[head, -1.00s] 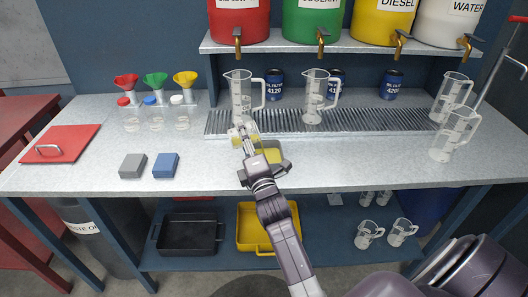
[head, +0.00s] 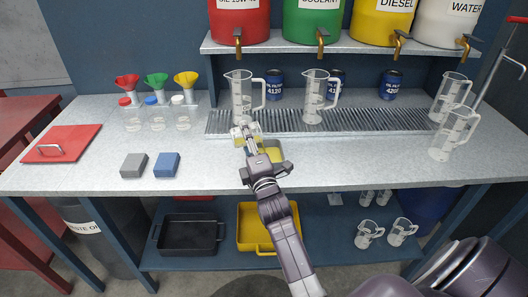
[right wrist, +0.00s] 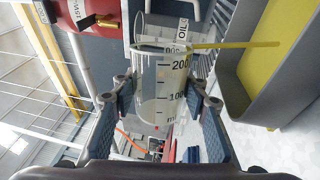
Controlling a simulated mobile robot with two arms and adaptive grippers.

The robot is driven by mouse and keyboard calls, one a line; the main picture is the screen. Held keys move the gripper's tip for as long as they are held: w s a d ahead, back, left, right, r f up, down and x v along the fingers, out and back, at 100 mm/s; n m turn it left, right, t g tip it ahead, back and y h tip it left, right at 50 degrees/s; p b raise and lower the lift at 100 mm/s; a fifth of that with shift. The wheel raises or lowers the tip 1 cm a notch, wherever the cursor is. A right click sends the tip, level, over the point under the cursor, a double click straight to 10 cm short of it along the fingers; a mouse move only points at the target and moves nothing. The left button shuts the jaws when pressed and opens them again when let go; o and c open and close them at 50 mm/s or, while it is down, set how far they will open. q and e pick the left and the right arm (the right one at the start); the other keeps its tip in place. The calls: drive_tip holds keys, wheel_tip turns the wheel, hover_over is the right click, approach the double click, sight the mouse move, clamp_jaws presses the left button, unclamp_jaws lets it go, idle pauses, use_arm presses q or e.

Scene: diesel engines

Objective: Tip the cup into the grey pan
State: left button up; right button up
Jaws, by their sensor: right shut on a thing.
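A thin yellow stream (right wrist: 235,44) runs from the cup's rim toward the grey pan (right wrist: 240,95). The pan holds yellow liquid (right wrist: 288,60). In the head view the pan (head: 279,146) is partly hidden behind my right gripper and wrist. My left gripper is not in view.
A jug (head: 241,97) and another jug (head: 315,97) stand on the drain grate (head: 285,122) behind. A grey block (head: 133,165) and a blue block (head: 167,165) lie left. More jugs (head: 455,132) stand right.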

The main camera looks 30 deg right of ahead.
drive_tip(key=shift+d+f, duration=0.15)
drive_tip(key=shift+d, duration=0.1)
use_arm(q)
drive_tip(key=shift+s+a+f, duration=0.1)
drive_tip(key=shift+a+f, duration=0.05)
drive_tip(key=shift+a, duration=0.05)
use_arm(e)
drive_tip(key=shift+a+m, duration=0.1)
drive_tip(key=shift+m, duration=0.3)
drive_tip(key=shift+d+f, duration=0.15)
drive_tip(key=shift+d, duration=0.05)
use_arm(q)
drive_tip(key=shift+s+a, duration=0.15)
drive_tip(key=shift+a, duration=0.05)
use_arm(e)
drive_tip(key=shift+a+m, duration=0.15)
drive_tip(key=shift+m, duration=0.15)
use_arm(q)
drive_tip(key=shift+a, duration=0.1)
use_arm(e)
drive_tip(key=shift+d+r+m, duration=0.2)
drive_tip(key=shift+m, duration=0.1)
